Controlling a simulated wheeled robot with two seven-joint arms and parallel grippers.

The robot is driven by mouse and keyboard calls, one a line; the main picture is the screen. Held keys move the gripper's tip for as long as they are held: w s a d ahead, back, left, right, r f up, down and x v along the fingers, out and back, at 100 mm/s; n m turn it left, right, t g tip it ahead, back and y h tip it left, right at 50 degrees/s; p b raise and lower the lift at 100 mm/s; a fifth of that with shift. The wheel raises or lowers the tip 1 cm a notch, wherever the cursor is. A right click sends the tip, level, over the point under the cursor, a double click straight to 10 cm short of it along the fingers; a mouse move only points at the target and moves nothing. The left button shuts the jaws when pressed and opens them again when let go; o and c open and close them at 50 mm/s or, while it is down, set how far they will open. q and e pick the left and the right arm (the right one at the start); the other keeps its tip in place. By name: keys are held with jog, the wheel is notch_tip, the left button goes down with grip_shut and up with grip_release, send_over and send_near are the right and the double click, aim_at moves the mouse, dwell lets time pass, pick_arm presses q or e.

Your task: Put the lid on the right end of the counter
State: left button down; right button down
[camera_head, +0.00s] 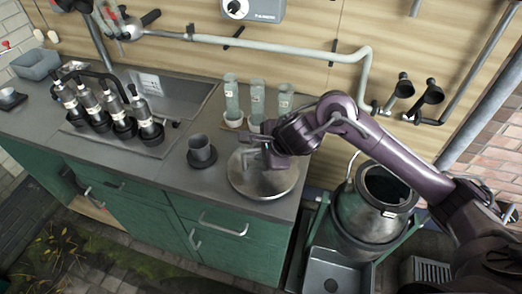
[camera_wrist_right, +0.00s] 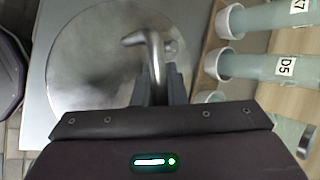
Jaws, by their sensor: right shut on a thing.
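The lid (camera_head: 275,183) is a round, shallow metal disc with a bent handle (camera_wrist_right: 150,42) standing up from its middle. It is level over the right end of the grey counter (camera_head: 219,207), close to the top. I cannot tell for sure whether it rests fully on it. My right gripper (camera_head: 252,152) reaches in from the right and is shut on the handle. In the right wrist view its dark fingers (camera_wrist_right: 158,85) pinch the handle above the lid (camera_wrist_right: 85,65). My left gripper is not in view.
Several glass tubes (camera_head: 257,98) in white cups stand just behind the lid. A dark cup (camera_head: 201,151) on a round base stands to its left. A metal churn (camera_head: 372,210) with an open mouth stands right of the counter. Bottles (camera_head: 90,104) stand further left.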

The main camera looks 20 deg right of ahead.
jog(key=shift+r, duration=0.15)
jog(key=c, duration=1.5)
grip_release()
jog(key=shift+f, duration=0.2)
jog(key=shift+r, duration=0.1)
jog(key=shift+r, duration=0.2)
jog(key=p+v, duration=0.1)
jog(key=v, duration=1)
jog(key=shift+s+d+r+p, duration=0.1)
jog(key=shift+s+r+p, duration=0.1)
jog(key=shift+s+p, duration=0.2)
